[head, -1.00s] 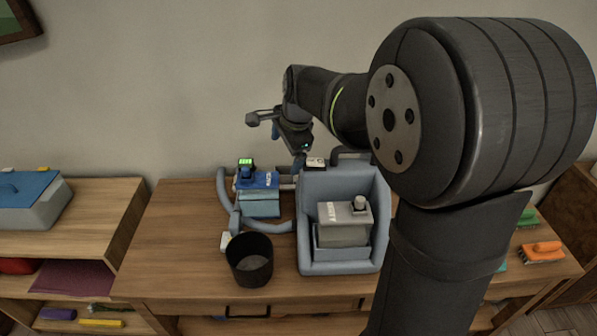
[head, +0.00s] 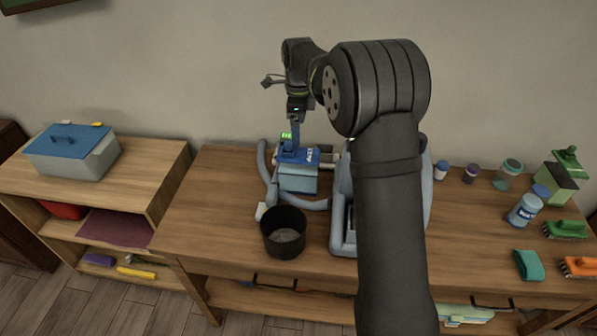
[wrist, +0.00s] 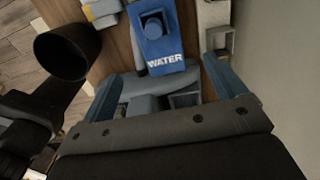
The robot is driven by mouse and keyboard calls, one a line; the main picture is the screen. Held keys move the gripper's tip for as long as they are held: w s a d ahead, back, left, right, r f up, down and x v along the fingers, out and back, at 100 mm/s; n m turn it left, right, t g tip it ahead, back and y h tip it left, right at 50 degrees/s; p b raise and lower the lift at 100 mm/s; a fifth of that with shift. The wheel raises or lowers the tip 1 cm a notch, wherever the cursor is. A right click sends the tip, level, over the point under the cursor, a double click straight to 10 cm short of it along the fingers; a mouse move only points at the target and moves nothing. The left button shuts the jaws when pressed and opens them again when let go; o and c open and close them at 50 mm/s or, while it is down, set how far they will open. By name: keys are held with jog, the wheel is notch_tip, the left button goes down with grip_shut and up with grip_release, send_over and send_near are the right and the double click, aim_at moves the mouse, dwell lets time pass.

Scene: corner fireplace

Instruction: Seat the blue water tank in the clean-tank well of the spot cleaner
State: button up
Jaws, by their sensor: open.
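The water tank (head: 297,179) has a pale blue body and a darker blue top with white lettering. It stands upright on the wooden bench, within the loop of a grey hose. In the wrist view its blue top (wrist: 165,45) shows a raised cap and the word WATER. My gripper (head: 294,141) is above and just behind the tank, its jaws apart. In the wrist view my gripper (wrist: 161,70) has nothing between its two blue fingers, and the tank top is ahead of them. The blue-grey spot cleaner (head: 338,215) stands right of the tank; my arm hides most of it, including its wells.
A black bin (head: 284,245) stands close in front of the tank. The grey hose (head: 263,160) curves around the tank. Jars, bottles and brushes (head: 565,229) are at the right. A lidded grey box (head: 75,160) sits on the left shelf. The bench's left part is clear.

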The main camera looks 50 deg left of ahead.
aim_at(298, 154)
notch_tip(298, 154, down, 11)
jog(key=shift+f, duration=0.1)
jog(key=c, duration=1.8)
jog(key=shift+c, duration=0.6)
